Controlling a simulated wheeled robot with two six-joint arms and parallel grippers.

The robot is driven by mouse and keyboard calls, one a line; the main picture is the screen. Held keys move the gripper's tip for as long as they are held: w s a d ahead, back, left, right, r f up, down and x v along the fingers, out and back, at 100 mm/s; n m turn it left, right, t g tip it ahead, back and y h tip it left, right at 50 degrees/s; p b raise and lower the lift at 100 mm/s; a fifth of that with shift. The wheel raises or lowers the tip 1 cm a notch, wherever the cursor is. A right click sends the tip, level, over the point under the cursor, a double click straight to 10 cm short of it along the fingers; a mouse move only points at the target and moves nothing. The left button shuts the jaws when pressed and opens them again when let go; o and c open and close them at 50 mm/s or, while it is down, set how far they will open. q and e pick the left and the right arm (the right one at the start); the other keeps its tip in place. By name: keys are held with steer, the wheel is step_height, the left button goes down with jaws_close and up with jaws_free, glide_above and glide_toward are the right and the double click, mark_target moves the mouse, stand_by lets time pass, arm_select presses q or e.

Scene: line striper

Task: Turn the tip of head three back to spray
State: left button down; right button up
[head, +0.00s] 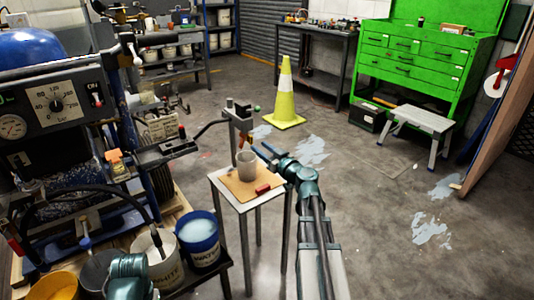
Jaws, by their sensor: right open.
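A spray head (241,118) hangs at the end of a bent black arm on the striper, above a small table. A small orange tip (241,142) shows at its lower part; which way it is turned is too small to tell. My right gripper (261,149) is open and empty, just to the right of the head and apart from it, with its fingers pointing toward it. Of my left arm, only a teal part (130,273) shows at the bottom left; its gripper is not seen.
The striper's control panel (57,107) and paint pails (198,238) fill the left. A yellow cone (285,95) stands behind.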

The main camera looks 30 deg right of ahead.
mark_target(252, 141)
steer(key=shift+w+a, duration=0.15)
steer(key=shift+w, duration=1.2)
steer(key=shift+w+a, duration=0.1)
steer(key=shift+w, duration=1.25)
jaws_close()
